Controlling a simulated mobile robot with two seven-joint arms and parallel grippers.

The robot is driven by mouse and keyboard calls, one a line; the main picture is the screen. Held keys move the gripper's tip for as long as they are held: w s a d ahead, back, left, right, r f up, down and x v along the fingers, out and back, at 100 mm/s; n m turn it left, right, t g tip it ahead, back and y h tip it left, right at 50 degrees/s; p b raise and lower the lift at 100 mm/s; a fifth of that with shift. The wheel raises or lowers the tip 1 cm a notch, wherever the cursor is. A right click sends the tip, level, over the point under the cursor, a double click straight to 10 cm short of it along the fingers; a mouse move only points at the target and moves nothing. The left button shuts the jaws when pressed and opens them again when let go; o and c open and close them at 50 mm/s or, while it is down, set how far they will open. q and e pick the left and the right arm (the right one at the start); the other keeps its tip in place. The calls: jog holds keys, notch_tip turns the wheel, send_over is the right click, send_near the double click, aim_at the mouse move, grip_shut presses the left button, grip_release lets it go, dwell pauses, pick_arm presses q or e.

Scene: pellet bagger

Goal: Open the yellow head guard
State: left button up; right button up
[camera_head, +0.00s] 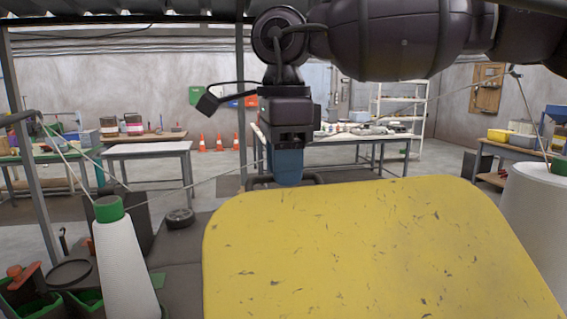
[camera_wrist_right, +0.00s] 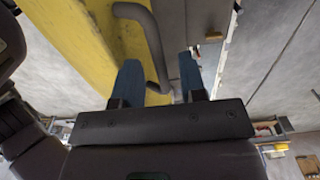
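The yellow head guard (camera_head: 370,250) fills the lower middle of the head view, its paint chipped. In the right wrist view its yellow side (camera_wrist_right: 85,40) runs along the upper left. A grey bar handle (camera_wrist_right: 143,22) is fixed to it; in the head view part of the handle (camera_head: 318,179) shows past the guard's far edge. My right gripper (camera_wrist_right: 160,78) points at the handle, its blue fingers apart with the bar between them and gaps visible. In the head view the right gripper (camera_head: 285,182) hangs at the guard's far edge, its tips partly hidden. My left gripper is not in view.
A white thread cone (camera_head: 125,265) with a green top stands at the left, and a larger white cone (camera_head: 535,205) stands at the right. Threads run up from both. Work tables (camera_head: 150,150) and orange traffic cones (camera_head: 219,143) are farther back.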

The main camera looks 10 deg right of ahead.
jog(key=shift+f, duration=0.1)
grip_shut()
dwell(0.3)
jog(key=shift+s+r+b, duration=0.3)
jog(key=shift+s+r, duration=0.05)
jog(key=shift+s, duration=0.05)
jog(key=s+r+t+b, duration=0.4)
jog(key=s+r+t, duration=0.2)
jog(key=s, duration=0.9)
notch_tip(320, 180, up, 2)
jog(key=shift+r, duration=0.1)
